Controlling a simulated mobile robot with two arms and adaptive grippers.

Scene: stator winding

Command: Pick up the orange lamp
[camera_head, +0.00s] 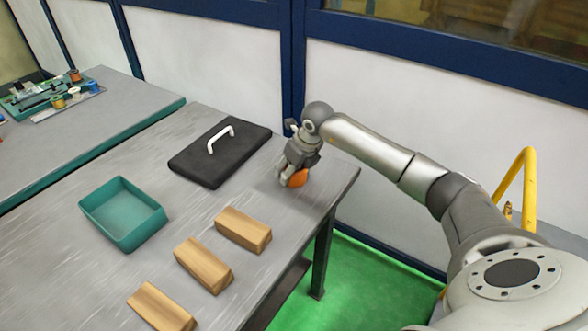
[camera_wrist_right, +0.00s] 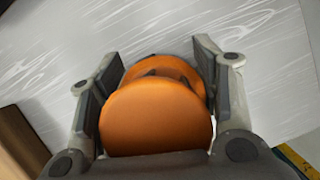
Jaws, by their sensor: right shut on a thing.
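The orange lamp (camera_head: 298,178) is at the far right corner of the grey table in the head view. My right gripper (camera_head: 287,179) reaches down over it and hides part of it. In the right wrist view the lamp (camera_wrist_right: 155,115) shows as a rounded orange body with a second orange disc behind it. The fingers of my right gripper (camera_wrist_right: 158,100) are on both sides of it, shut on it. I cannot tell whether the lamp touches the table. My left gripper is in neither view.
A black lid (camera_head: 213,165) with a white handle lies left of the gripper on the table (camera_head: 182,255). A teal tray (camera_head: 125,240) stands farther left. Three wooden blocks (camera_head: 243,229) lie along the near side. A second table (camera_head: 140,100) holds spools and small parts.

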